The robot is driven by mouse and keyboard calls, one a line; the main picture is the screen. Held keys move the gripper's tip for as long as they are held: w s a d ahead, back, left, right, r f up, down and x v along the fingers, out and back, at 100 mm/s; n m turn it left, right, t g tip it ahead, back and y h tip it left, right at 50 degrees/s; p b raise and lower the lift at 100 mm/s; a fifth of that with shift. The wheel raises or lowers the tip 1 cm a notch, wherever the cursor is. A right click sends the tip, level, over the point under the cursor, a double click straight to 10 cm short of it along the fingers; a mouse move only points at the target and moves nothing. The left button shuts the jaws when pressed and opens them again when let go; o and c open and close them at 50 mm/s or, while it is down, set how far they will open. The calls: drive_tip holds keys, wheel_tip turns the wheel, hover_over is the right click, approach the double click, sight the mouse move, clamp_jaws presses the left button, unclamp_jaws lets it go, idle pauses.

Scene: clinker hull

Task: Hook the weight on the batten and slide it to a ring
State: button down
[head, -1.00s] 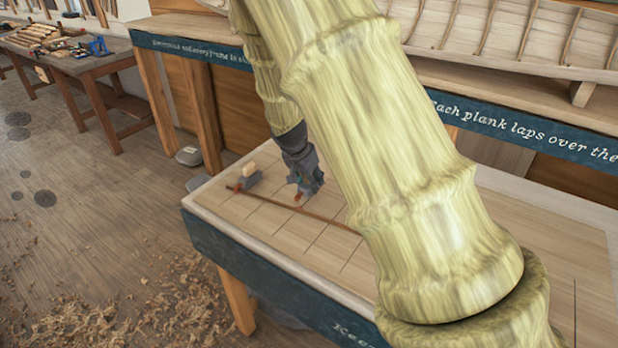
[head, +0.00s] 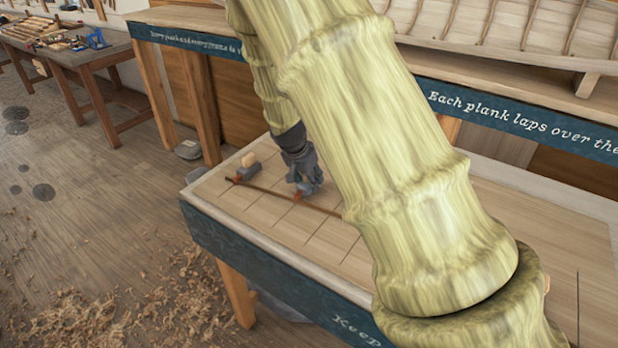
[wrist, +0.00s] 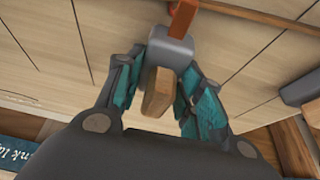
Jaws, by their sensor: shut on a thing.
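My gripper (head: 304,184) is low over the table, its jaws around a grey weight with a wooden block. In the wrist view the fingers (wrist: 168,72) flank this held weight (wrist: 172,52), and its orange hook (wrist: 183,20) points away from me. The hook overlaps the thin brown batten (wrist: 245,13) in the picture; I cannot tell whether it is seated on it. In the head view the batten (head: 268,193) runs diagonally along the table, its right part hidden by my arm. A second weight (head: 246,168) sits at its left end. I cannot make out any ring.
The table (head: 330,240) has dark lines across its pale top. Behind it are a long bench with a blue lettered band (head: 520,120) and a planked hull (head: 480,30). Another weight (wrist: 298,92) is at the wrist view's right edge. Wood shavings lie on the floor.

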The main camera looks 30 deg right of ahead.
drive_tip(key=shift+f, duration=0.5)
idle(1.0)
drive_tip(key=shift+w+d, duration=0.1)
drive_tip(key=shift+d, duration=0.1)
drive_tip(key=shift+w+d, duration=0.15)
drive_tip(key=shift+d, duration=0.05)
drive_tip(key=shift+f, duration=0.15)
idle(1.1)
drive_tip(key=c, duration=0.9)
unclamp_jaws()
drive_tip(key=shift+o, duration=0.2)
drive_tip(key=shift+a, duration=0.1)
